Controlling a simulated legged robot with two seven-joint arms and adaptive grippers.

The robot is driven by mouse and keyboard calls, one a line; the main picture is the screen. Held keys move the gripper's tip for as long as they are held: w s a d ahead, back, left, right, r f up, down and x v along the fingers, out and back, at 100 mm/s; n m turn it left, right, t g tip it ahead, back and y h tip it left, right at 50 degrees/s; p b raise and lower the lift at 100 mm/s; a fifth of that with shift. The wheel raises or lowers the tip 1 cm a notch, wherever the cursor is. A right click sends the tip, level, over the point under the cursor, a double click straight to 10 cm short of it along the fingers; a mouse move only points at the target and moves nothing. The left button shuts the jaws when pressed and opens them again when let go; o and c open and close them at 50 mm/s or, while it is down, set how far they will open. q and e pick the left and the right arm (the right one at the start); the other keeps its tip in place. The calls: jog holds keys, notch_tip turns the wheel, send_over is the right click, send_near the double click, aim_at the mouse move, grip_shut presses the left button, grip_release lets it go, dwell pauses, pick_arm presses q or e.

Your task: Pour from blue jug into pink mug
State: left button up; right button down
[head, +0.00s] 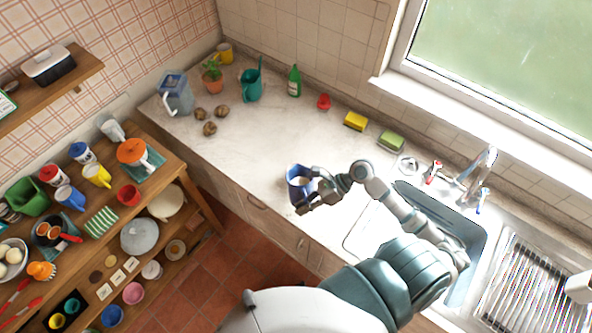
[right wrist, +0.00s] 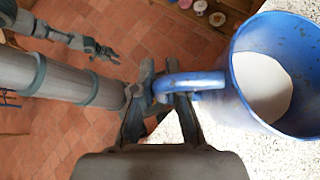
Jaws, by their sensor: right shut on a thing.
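The blue jug (head: 297,184) is at the front edge of the counter in the head view, with white contents inside. My right gripper (head: 312,192) is shut on its handle; the right wrist view shows the fingers around the handle and the jug (right wrist: 240,95) beside them. I cannot tell whether the jug's base touches the counter. A pink mug (head: 133,293) stands on the lower part of the wooden shelf at the left, well away from the jug. My left gripper (right wrist: 100,50) shows small in the right wrist view, over the floor; its opening is unclear.
The wooden shelf unit (head: 172,160) holds many cups, bowls and a smaller blue jug (head: 70,197). A sink (head: 455,240) lies right. The counter's middle is clear.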

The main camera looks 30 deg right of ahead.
aim_at(302, 192)
jog(key=shift+m+g+y, duration=0.5)
jog(key=shift+m+g, duration=0.4)
jog(key=w+r, duration=0.1)
jog(key=w+d+r, duration=0.1)
jog(key=w+r, duration=0.1)
jog(key=shift+w+d, duration=0.15)
jog(key=shift+w, duration=0.05)
jog(key=shift+w+d+r+g+b, duration=0.2)
jog(key=shift+w+r+g+b, duration=0.1)
jog(key=shift+w+b, duration=0.25)
jog(key=shift+w+m+y+b, duration=0.1)
jog(key=shift+m+y+b, duration=0.2)
jog(key=shift+b, duration=0.25)
jog(key=shift+w+d+r+m+g+b, duration=0.2)
jog(key=shift+w+r+m+g+b, duration=0.15)
jog(key=shift+b, duration=0.55)
jog(key=shift+w+d+r+g+y+p, duration=0.1)
jog(key=shift+w+r+g+y+p, duration=0.15)
jog(key=shift+p, duration=0.6)
jog(key=shift+f, duration=0.15)
jog(key=shift+m, duration=0.25)
